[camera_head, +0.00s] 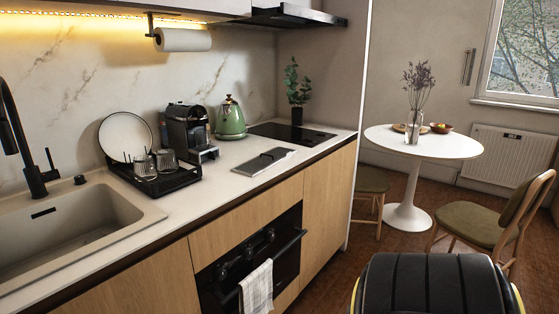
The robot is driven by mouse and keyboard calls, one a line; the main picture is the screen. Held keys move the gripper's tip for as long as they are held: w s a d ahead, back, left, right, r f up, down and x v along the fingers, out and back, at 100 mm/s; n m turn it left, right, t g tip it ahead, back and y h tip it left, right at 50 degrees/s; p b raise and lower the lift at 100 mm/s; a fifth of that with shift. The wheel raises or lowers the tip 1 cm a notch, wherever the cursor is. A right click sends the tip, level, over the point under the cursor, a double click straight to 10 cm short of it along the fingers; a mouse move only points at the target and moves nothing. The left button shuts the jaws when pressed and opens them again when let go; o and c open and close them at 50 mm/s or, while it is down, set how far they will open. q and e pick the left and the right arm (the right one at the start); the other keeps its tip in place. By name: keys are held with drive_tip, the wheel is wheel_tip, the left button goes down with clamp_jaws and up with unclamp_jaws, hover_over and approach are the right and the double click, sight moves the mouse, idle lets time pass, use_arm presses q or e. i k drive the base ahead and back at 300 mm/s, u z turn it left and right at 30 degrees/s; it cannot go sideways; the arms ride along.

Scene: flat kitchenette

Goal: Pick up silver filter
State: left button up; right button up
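A flat, silver-grey rectangular panel (263,161), which looks like the silver filter, lies on the white countertop (228,190) near its front edge. It lies to the right of the black dish rack and in front of the green kettle. Its surface detail is too small to make out. Neither of my grippers shows in the head view.
Behind the panel stand a black coffee machine (189,132), a green kettle (230,119) and a dark hob (291,133). A dish rack (152,184) holds glasses and a plate. A range hood (293,16) hangs above. A round table (424,143) and chairs stand right.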

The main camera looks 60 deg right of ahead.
sight(252, 168)
drive_tip(key=z, duration=0.55)
drive_tip(key=i, duration=0.95)
drive_tip(key=z, duration=2.2)
drive_tip(key=k, duration=0.55)
drive_tip(key=z, duration=1)
drive_tip(key=i, duration=2.8)
drive_tip(key=u, duration=0.95)
